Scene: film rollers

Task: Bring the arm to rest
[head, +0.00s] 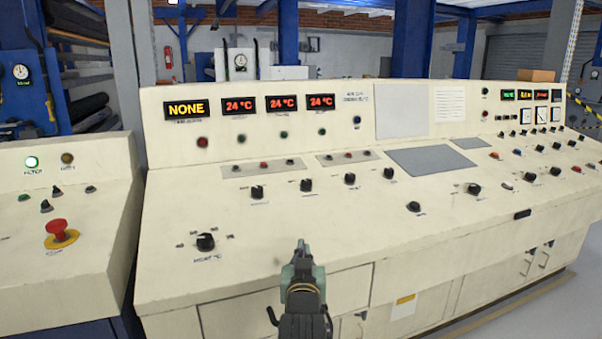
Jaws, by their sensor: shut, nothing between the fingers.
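My gripper (301,246) shows in the head view at the lower middle, in front of the cream control console (350,237). Its fingers are together, with nothing between them. The fingertips point up and away, over the console's front edge in the picture. I cannot tell how far they are from the surface. My arm comes up from the bottom edge of the view.
Black knobs, including one at the lower left (205,242), stand up from the sloped console. A smaller panel at the left carries a red emergency button (56,227). Cabinet doors (540,262) are below the console. Grey floor (560,312) is clear at the lower right.

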